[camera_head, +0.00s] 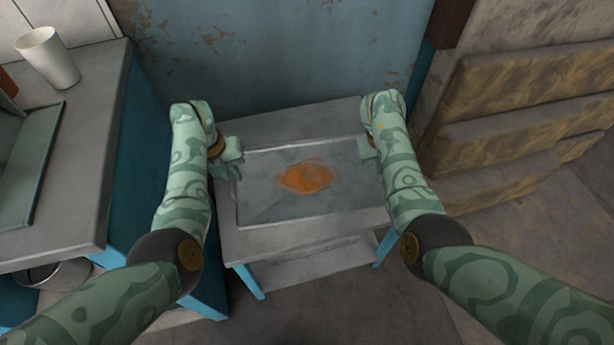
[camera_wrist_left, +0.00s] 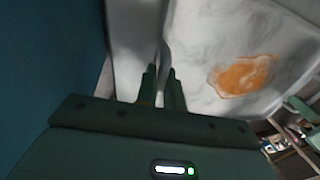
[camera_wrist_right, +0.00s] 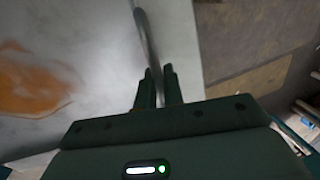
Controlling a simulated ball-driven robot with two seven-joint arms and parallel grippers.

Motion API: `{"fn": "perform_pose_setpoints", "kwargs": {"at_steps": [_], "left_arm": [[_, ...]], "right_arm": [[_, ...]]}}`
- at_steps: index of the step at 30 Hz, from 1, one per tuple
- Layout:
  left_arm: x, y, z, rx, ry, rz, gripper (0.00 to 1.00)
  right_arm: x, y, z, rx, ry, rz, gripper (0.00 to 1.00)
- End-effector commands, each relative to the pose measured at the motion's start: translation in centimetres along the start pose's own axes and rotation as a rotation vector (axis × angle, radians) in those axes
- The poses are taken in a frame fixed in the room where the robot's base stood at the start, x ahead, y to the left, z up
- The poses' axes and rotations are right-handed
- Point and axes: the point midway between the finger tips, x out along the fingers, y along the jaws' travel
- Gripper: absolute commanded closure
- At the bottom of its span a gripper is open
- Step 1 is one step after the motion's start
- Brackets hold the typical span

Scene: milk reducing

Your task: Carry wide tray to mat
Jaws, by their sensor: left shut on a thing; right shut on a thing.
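The wide tray (camera_head: 270,212) is a grey, shallow rectangle with a raised rim and an orange patch (camera_head: 306,177) in its middle. It is over a small grey table; I cannot tell if it rests on it or is just above. My left gripper (camera_head: 230,160) is shut on the tray's left rim. The left wrist view shows its fingers (camera_wrist_left: 164,78) on both sides of that rim. My right gripper (camera_head: 370,150) is shut on the right rim, which also shows between its fingers (camera_wrist_right: 158,78). I cannot identify a mat for certain.
The small table (camera_head: 300,240) has blue legs and a lower shelf. A worktop (camera_head: 85,130) at the left carries a white cup (camera_head: 48,58) and a flat grey-green thing (camera_head: 30,165). A blue wall (camera_head: 270,50) stands behind. Wooden boards (camera_head: 530,110) are at the right.

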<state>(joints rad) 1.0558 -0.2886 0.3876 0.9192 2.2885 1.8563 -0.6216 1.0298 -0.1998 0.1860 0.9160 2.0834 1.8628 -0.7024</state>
Motion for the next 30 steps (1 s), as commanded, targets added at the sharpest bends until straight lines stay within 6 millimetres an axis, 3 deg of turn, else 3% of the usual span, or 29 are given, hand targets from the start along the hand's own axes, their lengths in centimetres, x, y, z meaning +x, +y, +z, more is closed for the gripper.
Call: {"fn": "perform_pose_setpoints", "kwargs": {"at_steps": [17,30], "left_arm": [[-0.7,-0.2,0.1,0.001,-0.007,-0.001,1.0],[-8.2,-1.7,0.6,0.013,-0.066,-0.007,1.0]], "right_arm": [[-0.7,-0.1,0.1,0.001,-0.007,-0.001,1.0],[-8.2,-1.7,0.7,0.013,-0.066,-0.006,1.0]]}}
